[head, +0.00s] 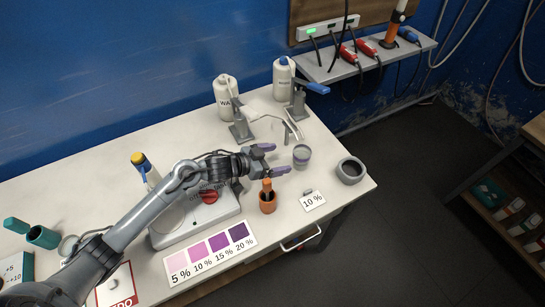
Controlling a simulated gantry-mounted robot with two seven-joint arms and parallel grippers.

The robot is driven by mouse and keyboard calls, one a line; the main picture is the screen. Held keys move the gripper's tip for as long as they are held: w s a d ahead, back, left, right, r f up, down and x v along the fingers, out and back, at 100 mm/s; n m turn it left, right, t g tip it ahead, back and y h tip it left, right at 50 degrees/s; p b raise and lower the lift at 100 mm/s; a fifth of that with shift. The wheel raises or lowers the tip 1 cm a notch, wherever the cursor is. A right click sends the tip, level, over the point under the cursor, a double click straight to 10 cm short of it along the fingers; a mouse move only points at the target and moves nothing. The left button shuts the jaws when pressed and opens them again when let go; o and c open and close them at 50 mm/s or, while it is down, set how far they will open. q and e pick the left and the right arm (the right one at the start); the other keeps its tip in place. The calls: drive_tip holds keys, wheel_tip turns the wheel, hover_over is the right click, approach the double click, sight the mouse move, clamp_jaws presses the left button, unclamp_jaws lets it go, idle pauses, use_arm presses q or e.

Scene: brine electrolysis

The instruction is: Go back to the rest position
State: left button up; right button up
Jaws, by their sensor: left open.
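My left arm reaches in from the lower left over the table. Its left gripper (274,159) is open, with purple-tipped fingers spread apart and nothing visible between them. The fingers point right, toward a small beaker (302,158) with purplish-grey contents. The beaker appears to stand just beyond the fingertips. My right gripper is not in view.
A grey bowl (351,171), an orange pot (268,204) and a 10 % card (313,201) stand near the gripper. A colour chart (210,251) lies in front of a white device (212,216). White bottles (227,101) and metal stands (240,130) are behind.

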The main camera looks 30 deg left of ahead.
use_arm(q)
drive_tip(key=shift+s+a+r, duration=0.2)
drive_tip(key=shift+s+a, duration=0.05)
drive_tip(key=shift+s, duration=0.2)
drive_tip(key=shift+r, duration=0.1)
